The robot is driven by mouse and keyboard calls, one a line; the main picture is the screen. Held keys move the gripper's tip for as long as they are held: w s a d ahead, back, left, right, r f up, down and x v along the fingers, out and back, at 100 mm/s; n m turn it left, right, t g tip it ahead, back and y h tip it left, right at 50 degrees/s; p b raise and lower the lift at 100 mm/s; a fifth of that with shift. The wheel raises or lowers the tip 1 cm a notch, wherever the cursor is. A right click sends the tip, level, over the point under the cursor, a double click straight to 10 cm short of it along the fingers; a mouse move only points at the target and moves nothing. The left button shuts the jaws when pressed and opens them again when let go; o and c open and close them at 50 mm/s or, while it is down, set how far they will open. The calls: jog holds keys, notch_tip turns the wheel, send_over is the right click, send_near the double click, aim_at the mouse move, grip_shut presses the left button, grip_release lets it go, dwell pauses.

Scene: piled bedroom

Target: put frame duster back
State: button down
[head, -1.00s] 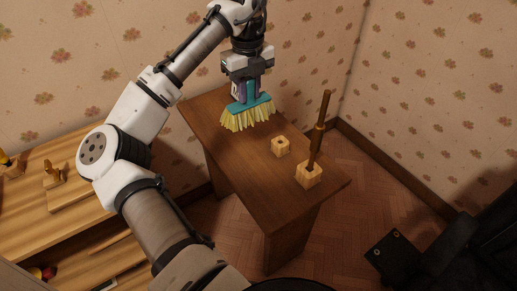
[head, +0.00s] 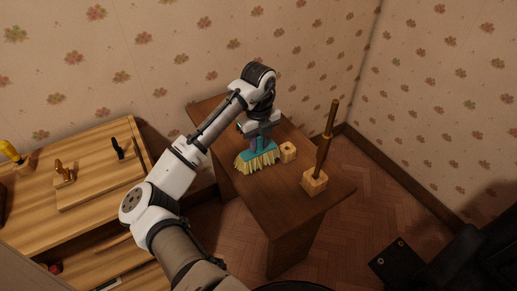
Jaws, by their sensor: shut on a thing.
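The duster (head: 257,161) has a teal head and pale yellow bristles that hang downward. My gripper (head: 262,141) is shut on it from above, over the dark wooden table (head: 230,115). The bristles are at or just above the tabletop; I cannot tell if they touch. A small wooden block with a hole in its face (head: 288,152) stands on the table just right of the duster. I cannot tell if the two touch. The fingertips are partly hidden by the arm and the duster.
A second wooden block (head: 314,182) nearer the table's front right holds an upright brown stick-like tool (head: 327,137). A lighter wooden shelf unit (head: 35,205) on the left carries a board with small handled items. A dark object (head: 400,262) is at lower right.

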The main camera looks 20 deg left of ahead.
aim_at(258, 151)
jog(key=shift+f+p, duration=0.3)
jog(key=shift+f, duration=1.7)
jog(key=shift+f, duration=0.1)
jog(key=c, duration=1.2)
grip_release()
notch_tip(258, 151, up, 12)
jog(key=shift+r+b, duration=0.1)
jog(key=shift+b, duration=0.9)
